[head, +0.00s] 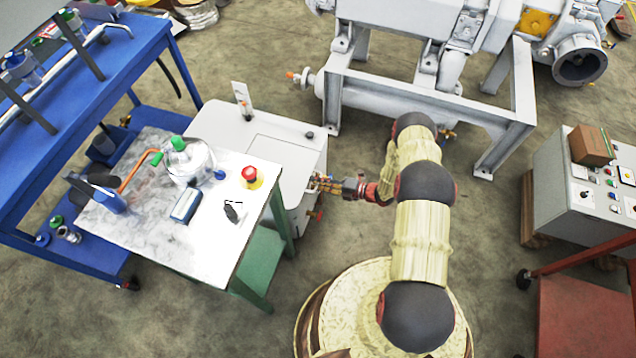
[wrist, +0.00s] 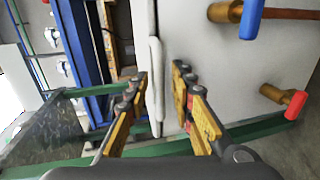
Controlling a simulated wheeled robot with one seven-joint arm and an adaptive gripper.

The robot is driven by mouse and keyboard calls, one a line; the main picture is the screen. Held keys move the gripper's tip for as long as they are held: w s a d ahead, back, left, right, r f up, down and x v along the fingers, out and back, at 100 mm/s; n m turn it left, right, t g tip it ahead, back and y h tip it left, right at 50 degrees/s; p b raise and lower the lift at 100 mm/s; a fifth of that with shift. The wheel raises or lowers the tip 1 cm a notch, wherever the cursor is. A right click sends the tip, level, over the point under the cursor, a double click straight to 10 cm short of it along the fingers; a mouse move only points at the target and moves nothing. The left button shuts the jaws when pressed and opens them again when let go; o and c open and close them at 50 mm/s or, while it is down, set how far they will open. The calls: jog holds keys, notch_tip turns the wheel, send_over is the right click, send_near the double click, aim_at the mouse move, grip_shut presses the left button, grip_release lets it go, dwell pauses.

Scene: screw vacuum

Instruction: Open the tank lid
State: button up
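The white tank (head: 308,200) stands at centre in the head view, with its flat lid (head: 285,160) lying closed on top. In the wrist view the lid's protruding edge (wrist: 156,85) runs upright through the middle, beside the tank's pale side wall (wrist: 215,60). My gripper (head: 323,183) is at the tank's right side, level with the lid edge. In the wrist view my gripper (wrist: 160,76) is open, with its yellow fingers on either side of the edge. I see a gap on both sides of it. The fingertips' exact depth along the edge is unclear.
Valves with a blue handle (wrist: 251,18) and a red handle (wrist: 295,103) stick out of the tank wall near the right finger. A table (head: 150,220) with an emergency button (head: 249,174) stands left of the tank. A machine frame (head: 430,100) stands behind.

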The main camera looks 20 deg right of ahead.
jog(key=shift+c, duration=0.7)
jog(key=c, duration=0.4)
grip_shut()
